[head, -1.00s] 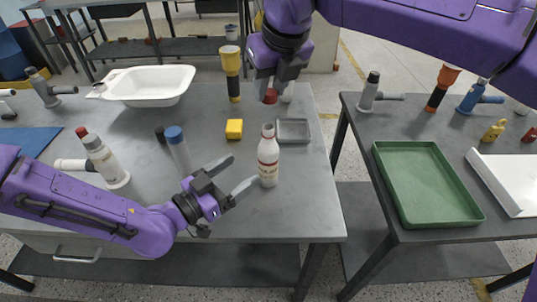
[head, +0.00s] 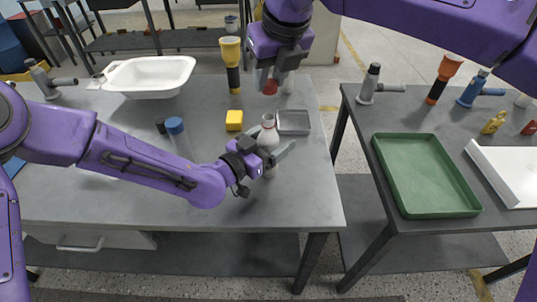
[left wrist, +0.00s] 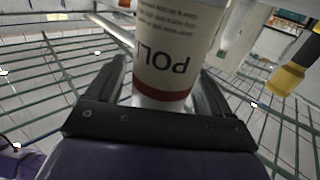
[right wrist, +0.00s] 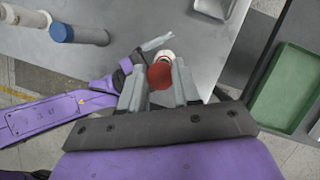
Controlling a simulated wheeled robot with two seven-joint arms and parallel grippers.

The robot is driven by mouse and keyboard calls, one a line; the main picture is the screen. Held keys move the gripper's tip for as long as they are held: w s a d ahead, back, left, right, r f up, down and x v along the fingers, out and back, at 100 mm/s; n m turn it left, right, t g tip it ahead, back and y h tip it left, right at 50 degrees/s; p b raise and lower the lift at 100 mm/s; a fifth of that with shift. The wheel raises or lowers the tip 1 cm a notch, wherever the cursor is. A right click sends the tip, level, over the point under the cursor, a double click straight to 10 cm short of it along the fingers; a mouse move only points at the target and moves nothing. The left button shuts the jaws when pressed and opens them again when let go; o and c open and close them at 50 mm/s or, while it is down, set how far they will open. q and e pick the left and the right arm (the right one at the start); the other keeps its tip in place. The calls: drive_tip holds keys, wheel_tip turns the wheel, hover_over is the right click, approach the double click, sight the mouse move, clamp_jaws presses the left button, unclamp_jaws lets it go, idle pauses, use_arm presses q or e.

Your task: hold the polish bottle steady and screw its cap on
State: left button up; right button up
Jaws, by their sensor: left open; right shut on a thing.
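The white polish bottle (head: 267,138) stands upright near the front right of the table. My left gripper (head: 277,150) is open, with its fingers on either side of the bottle; whether they touch it is unclear. The left wrist view shows the bottle's label (left wrist: 165,40) between the open fingers. My right gripper (head: 272,83) is shut on the red cap (head: 270,88), held above and behind the bottle in the head view. In the right wrist view the red cap (right wrist: 160,75) sits between the fingertips and partly covers the bottle's top.
A grey tray (head: 294,130) lies just right of the bottle and a yellow block (head: 234,120) behind it. A green tray (head: 440,208) lies on the right table, across a gap.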

use_arm(q)
drive_tip(key=shift+w+d, duration=0.2)
drive_tip(key=c, duration=1.5)
use_arm(e)
hover_over(267, 118)
drive_tip(key=s, duration=0.1)
drive_tip(key=shift+s+d+f, duration=0.1)
drive_tip(key=shift+d+f, duration=0.05)
drive_tip(key=shift+f, duration=1.1)
drive_tip(key=shift+d+f, duration=0.1)
drive_tip(key=shift+f, duration=1.1)
drive_tip(key=shift+f, duration=0.1)
drive_tip(key=shift+f, duration=0.8)
use_arm(q)
clamp_jaws()
use_arm(e)
drive_tip(key=shift+f, duration=0.55)
